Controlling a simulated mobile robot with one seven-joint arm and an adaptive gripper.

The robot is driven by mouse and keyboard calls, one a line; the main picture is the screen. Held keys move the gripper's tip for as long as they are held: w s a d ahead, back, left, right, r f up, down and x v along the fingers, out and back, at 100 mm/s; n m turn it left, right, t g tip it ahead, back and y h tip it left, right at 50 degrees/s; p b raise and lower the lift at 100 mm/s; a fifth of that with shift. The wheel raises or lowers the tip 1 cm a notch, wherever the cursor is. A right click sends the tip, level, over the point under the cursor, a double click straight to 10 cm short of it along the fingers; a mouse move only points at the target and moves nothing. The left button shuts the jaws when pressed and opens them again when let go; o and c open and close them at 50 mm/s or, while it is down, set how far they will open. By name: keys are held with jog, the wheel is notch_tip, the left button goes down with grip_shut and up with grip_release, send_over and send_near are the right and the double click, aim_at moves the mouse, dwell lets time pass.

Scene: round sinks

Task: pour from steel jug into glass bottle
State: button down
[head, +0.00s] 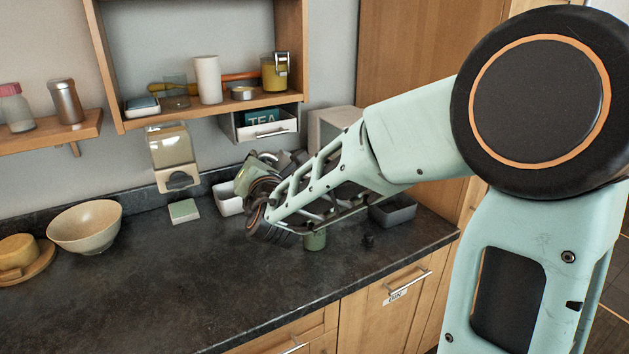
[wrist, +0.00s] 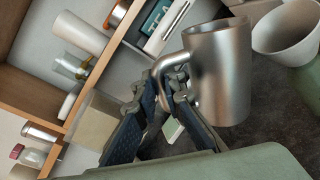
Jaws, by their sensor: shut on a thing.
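The steel jug (wrist: 222,75) shows in the wrist view as a brushed metal vessel with a curved handle. My gripper (wrist: 172,88) is shut on that handle. The wrist picture is turned sideways, so I cannot tell the jug's exact tilt. In the head view my gripper (head: 260,172) is above the dark counter and hides most of the jug. A green vessel (head: 315,241) stands on the counter below my arm, its top hidden. A pale, open-mouthed vessel (wrist: 287,32) is beside the jug at the wrist view's right edge. I cannot make out which vessel is the glass bottle.
A cream bowl (head: 85,228) and a small green block (head: 184,211) are on the counter. A white tray (head: 228,203) and a grey tray (head: 393,214) flank my arm. A wall dispenser (head: 172,155) and shelf (head: 210,108) are behind. The counter's front left is clear.

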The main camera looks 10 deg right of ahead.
jog(key=shift+s+a+f+n, duration=0.2)
jog(key=shift+a+f+n, duration=0.7)
jog(key=shift+a+f, duration=0.15)
jog(key=shift+s+a+f+n+t+h, duration=0.2)
jog(key=shift+a+f+n+t, duration=0.15)
jog(key=shift+a+f+n, duration=0.85)
jog(key=shift+s+a+f+n+t+h, duration=0.15)
jog(key=shift+a+f+n+t, duration=0.2)
jog(key=shift+a+f+n, duration=0.85)
jog(key=shift+d+r+n, duration=0.2)
jog(key=shift+d+n, duration=0.1)
jog(key=shift+d, duration=0.2)
jog(key=shift+a+f, duration=0.1)
jog(key=shift+a, duration=0.05)
